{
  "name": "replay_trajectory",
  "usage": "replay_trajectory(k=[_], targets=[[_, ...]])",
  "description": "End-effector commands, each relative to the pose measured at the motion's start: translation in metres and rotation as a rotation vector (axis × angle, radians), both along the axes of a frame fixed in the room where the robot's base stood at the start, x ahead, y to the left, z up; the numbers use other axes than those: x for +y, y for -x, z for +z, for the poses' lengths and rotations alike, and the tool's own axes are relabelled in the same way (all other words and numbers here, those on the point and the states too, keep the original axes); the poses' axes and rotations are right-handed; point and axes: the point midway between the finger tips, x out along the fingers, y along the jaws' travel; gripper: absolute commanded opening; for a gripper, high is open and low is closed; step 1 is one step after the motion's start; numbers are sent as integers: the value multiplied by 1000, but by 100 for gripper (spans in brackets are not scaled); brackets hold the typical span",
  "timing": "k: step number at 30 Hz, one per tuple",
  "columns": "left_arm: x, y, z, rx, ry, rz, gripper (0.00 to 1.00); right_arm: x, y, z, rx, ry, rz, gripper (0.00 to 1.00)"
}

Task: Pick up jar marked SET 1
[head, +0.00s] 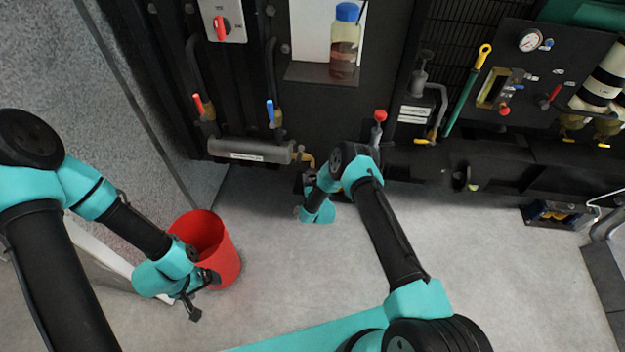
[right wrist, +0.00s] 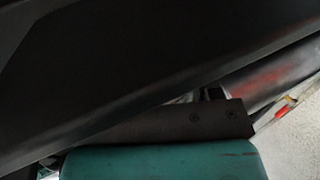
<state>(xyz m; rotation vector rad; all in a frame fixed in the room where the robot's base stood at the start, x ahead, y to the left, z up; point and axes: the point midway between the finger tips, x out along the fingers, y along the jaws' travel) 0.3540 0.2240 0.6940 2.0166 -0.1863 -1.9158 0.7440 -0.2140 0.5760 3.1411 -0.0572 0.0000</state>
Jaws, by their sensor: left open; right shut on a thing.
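A clear jar (head: 345,50) with a blue lid and pinkish-brown contents stands upright on a small black shelf at the top of the head view. No SET 1 marking is readable on it. My right gripper (head: 306,184) is low in front of the machine, just below a brass valve (head: 304,156) and well below the jar. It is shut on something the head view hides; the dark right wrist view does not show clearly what. My left gripper (head: 196,296) is open and empty at the front of a red bucket (head: 228,262).
A grey cylinder (head: 245,150) runs along the machine's lower edge, left of the brass valve. Red (head: 199,104) and blue (head: 270,112) handles stand above it. A red-knobbed lever (head: 380,117) is close to my right arm.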

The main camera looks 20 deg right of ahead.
Motion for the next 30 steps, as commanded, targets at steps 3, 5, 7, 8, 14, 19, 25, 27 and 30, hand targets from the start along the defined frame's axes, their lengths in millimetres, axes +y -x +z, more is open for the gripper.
replay_trajectory(k=[3,5,7,8,14,19,25,27,30], targets=[[0,0,0,0,0,0,88,0,0,1,-1,0,0,28],[0,0,0,0,0,0,88,0,0,1,-1,0,0,28],[0,0,0,0,0,0,88,0,0,3,-1,0,0,28],[0,0,0,0,0,0,88,0,0,3,-1,0,0,28],[0,0,0,0,0,0,88,0,0,11,-1,0,0,28],[0,0,0,0,0,0,88,0,5,15,1,0,0,28],[0,0,0,0,0,0,88,1,23,15,1,0,0,28],[0,0,0,0,0,0,88,1,30,15,2,0,0,28],[0,0,0,0,0,0,88,2,41,15,2,0,1,28]])
